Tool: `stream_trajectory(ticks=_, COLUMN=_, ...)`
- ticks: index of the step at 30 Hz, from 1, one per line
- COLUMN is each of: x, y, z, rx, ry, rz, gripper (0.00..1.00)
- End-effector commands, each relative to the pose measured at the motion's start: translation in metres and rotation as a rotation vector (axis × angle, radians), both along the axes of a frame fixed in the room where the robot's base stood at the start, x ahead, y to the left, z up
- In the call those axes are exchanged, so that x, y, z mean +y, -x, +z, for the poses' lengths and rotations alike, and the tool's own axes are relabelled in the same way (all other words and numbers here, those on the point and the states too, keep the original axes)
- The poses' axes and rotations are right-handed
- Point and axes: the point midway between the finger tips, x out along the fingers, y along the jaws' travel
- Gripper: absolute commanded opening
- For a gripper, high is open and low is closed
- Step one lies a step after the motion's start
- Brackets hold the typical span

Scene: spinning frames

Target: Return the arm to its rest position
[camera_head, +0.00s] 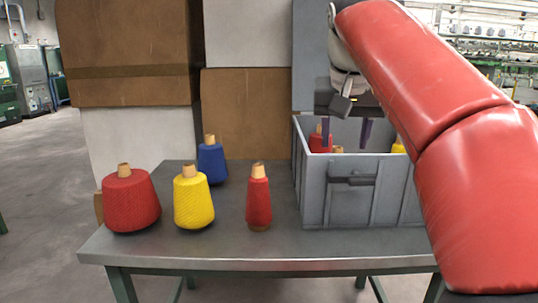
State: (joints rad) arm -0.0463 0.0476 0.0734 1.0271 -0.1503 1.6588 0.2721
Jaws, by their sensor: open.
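My gripper (346,130) hangs over the grey crate (342,199) with its two dark fingers pointing down and spread apart. No thing shows between the fingers. A red spool (319,143) stands inside the crate close to the left finger. A yellow spool (398,147) shows at the crate's right side, partly hidden by my red arm. The crate's floor is hidden by its front wall. My arm reaches in from the right and covers the crate's right part.
A metal table (160,243) bears a large red spool (130,201), a yellow spool (193,199), a blue spool (211,161) and a slim red spool (258,200) left of the crate. Cardboard boxes (128,52) are stacked behind. The table's front strip is clear.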

Motion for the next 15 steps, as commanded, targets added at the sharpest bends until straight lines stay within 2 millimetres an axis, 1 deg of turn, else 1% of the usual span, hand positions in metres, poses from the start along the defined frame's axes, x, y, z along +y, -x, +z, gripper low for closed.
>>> stream_trajectory(ticks=1, x=-0.001, y=0.006, z=-0.004, rx=0.000, ry=0.002, rz=0.007, gripper=0.50)
stream_trajectory(ticks=5, x=-0.002, y=0.020, z=-0.019, rx=-0.004, ry=0.008, rz=0.032, gripper=0.50)
stream_trajectory(ticks=8, x=-0.004, y=0.035, z=-0.035, rx=-0.008, ry=0.012, rz=0.054, gripper=0.50)
stream_trajectory(ticks=11, x=-0.007, y=0.058, z=-0.061, rx=-0.015, ry=0.014, rz=0.081, gripper=0.50)
stream_trajectory(ticks=14, x=-0.011, y=0.086, z=-0.097, rx=-0.024, ry=0.014, rz=0.112, gripper=0.50)
stream_trajectory(ticks=15, x=-0.012, y=0.097, z=-0.113, rx=-0.028, ry=0.013, rz=0.124, gripper=0.50)
